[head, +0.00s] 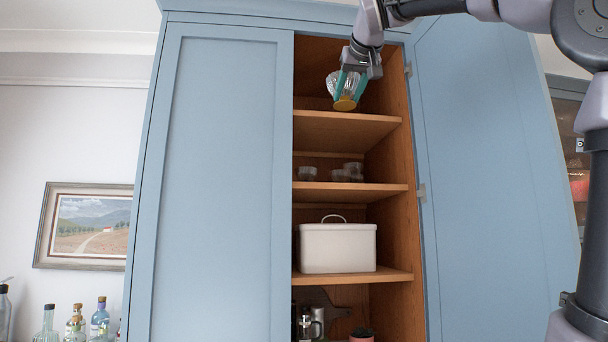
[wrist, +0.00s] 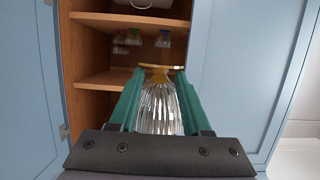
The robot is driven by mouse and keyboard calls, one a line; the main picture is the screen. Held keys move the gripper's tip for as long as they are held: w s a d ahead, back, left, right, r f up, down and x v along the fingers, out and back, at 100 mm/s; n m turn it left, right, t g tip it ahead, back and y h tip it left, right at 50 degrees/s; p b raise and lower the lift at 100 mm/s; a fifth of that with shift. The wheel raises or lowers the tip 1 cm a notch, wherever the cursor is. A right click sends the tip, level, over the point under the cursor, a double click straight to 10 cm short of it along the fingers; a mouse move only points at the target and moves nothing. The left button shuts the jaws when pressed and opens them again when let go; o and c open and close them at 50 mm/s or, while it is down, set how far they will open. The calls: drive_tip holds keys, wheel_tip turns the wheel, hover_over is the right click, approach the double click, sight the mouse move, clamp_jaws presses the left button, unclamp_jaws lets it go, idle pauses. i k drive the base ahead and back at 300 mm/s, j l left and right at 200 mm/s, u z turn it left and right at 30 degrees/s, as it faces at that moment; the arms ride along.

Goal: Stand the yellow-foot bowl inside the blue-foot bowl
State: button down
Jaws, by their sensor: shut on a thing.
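The yellow-foot bowl is clear ribbed glass with a flat yellow foot; it shows in the head view (head: 346,103) and, upside down, in the wrist view (wrist: 160,105). My gripper (head: 349,88) is shut on it, a teal finger on each side, with the foot downward. The gripper holds it in front of the open cupboard's upper part. The blue-foot bowl (wrist: 163,39) stands on a shelf below, apart from other small bowls. It appears to be the small clear bowl at left on that shelf in the head view (head: 307,174).
A small bowl with a reddish foot (wrist: 120,48) and another beside it stand toward the shelf's right in the head view. The bare upper shelf (head: 345,124) lies above them. A white lidded box (head: 338,249) fills the shelf below. The open door (head: 490,180) is at right.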

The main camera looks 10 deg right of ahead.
sight(306, 178)
drive_tip(key=i, duration=1.1)
